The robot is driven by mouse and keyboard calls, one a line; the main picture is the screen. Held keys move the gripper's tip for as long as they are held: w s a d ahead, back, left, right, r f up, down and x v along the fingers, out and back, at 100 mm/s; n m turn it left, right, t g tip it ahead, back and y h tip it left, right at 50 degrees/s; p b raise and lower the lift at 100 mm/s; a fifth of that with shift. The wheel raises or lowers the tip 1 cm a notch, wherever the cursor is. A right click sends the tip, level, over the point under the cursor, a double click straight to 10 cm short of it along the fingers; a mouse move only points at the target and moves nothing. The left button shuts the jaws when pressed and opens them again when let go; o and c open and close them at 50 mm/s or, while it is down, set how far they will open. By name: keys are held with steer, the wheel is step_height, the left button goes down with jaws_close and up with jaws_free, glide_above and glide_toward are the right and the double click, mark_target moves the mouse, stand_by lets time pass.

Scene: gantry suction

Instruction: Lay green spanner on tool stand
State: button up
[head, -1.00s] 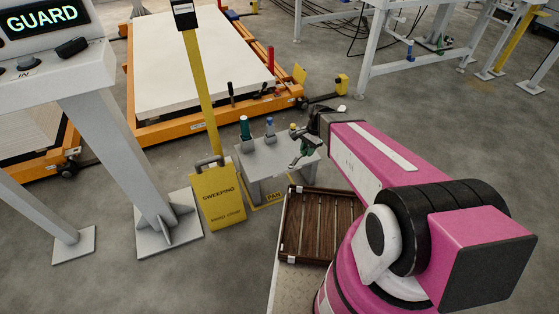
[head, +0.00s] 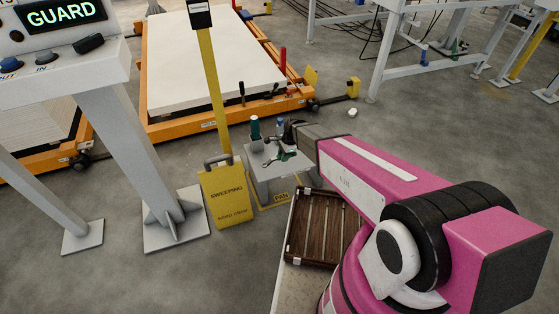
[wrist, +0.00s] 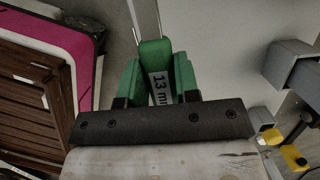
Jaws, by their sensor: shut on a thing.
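The green spanner (wrist: 151,53) is gripped in my gripper (wrist: 157,84). The wrist view shows its green handle with a "13 m…" label between the jaws, and its metal shaft runs up out of the frame. Whether the spanner touches the stand top cannot be told. My arm hides the stand's right part.
A green-topped item (head: 255,128) and a blue-topped item (head: 280,125) stand at the stand's back. A brown slatted crate (head: 318,228) is in front. An orange-framed platform (head: 225,112) lies behind.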

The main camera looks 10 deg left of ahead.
steer(key=w+a+f, duration=0.2)
steer(key=shift+w+a+f, duration=0.1)
steer(key=shift+a, duration=0.2)
steer(key=shift+f, duration=1.9)
steer(key=o, duration=1)
steer(key=shift+f, duration=0.15)
steer(key=v, duration=1.2)
steer(key=s+d+r+n+h, duration=0.1)
steer(key=s+d+r+n, duration=0.3)
steer(key=d, duration=0.7)
steer(key=s+d+r+n+t, duration=0.1)
steer(key=s+d+r+n, duration=0.3)
steer(key=d+r, duration=0.3)
steer(key=s+d+r+n+h, duration=0.1)
steer(key=s+d+r+n, duration=0.2)
steer(key=d, duration=1.3)
step_height(320, 180, up, 4)
steer(key=shift+s+f+n+t+h, duration=0.2)
steer(key=shift+s+n+t+h, duration=0.15)
steer(key=shift+s, duration=0.45)
